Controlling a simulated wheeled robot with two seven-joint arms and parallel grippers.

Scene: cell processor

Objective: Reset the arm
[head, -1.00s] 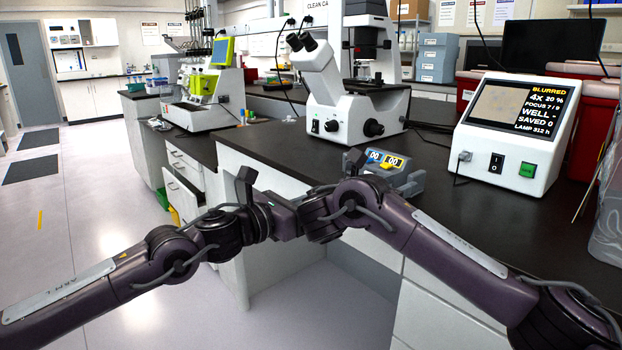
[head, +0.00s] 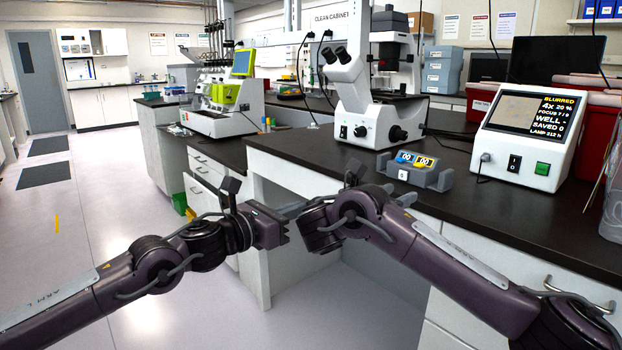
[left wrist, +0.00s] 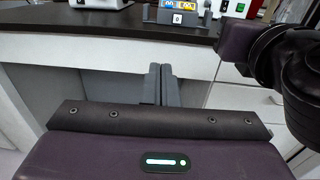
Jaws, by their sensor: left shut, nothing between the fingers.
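My left arm comes in from the left in the head view. Its gripper (head: 297,209) is over the floor gap in front of the bench and points right, close to my right arm's wrist. In the left wrist view the two grey fingers (left wrist: 160,84) lie together, shut and empty. My right arm comes in from the right and bends at the wrist near the picture's middle. Its gripper (head: 402,196) shows only in part behind the arm, near the bench's front edge. Whether its fingers are open is hidden.
The dark bench top (head: 300,157) is just beyond my arms. On it stand a small grey holder with blue and yellow counters (head: 414,170), a white microscope (head: 370,110) and a white screen box (head: 527,130). Open floor (head: 95,200) lies to the left.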

